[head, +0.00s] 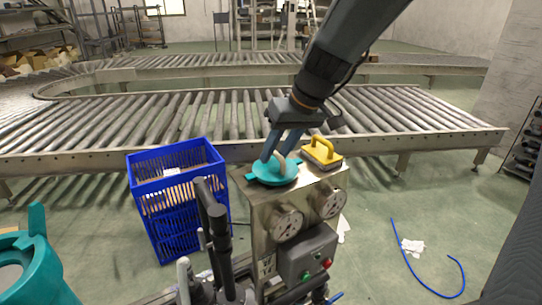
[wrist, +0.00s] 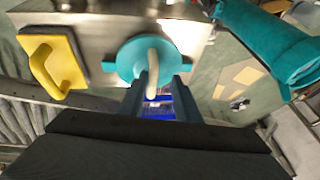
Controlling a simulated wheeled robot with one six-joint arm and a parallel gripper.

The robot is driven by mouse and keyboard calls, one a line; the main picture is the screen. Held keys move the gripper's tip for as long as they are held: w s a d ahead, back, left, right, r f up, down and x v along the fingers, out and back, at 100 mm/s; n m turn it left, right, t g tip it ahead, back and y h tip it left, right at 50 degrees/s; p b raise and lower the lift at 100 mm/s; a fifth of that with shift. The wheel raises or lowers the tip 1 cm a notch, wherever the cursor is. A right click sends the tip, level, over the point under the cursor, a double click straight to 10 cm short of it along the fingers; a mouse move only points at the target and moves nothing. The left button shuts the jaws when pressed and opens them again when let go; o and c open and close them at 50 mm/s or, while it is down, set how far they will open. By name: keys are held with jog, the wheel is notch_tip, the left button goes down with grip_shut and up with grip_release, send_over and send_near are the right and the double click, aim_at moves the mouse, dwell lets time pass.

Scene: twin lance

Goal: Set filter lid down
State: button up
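The teal filter lid (head: 266,175) has a pale arched handle and sits on or just above the metal top of the machine (head: 252,192), near its left edge. The same lid (wrist: 127,62) shows in the wrist view, with its handle between my fingers. My gripper (head: 277,152) points down at the lid, its two blue-grey fingers at the handle. Whether the lid fully touches the top is hard to see.
A yellow-handled block (head: 322,152) stands right of the lid on the same top. A blue crate (head: 178,195) is at the left. A teal housing (head: 38,265) is at the lower left. A roller conveyor (head: 230,115) runs behind. A blue hose (head: 425,280) lies on the floor.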

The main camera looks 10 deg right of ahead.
jog(key=b+v, duration=0.1)
jog(key=v, duration=0.9)
jog(key=s+d+f+m+g+h, duration=0.1)
jog(key=s+d+f, duration=0.1)
jog(key=s+f, duration=0.2)
jog(key=s+d+f+m+h, duration=0.1)
jog(key=s+d+f, duration=0.2)
jog(key=f, duration=0.8)
jog(key=s+d+f+m+g+h, duration=0.1)
jog(key=s+d+f+m, duration=0.1)
jog(key=s+f, duration=0.3)
notch_tip(320, 180, down, 3)
jog(key=shift+s+d+r+g+h, duration=0.2)
jog(key=shift+g+h, duration=0.1)
jog(key=shift+h, duration=0.1)
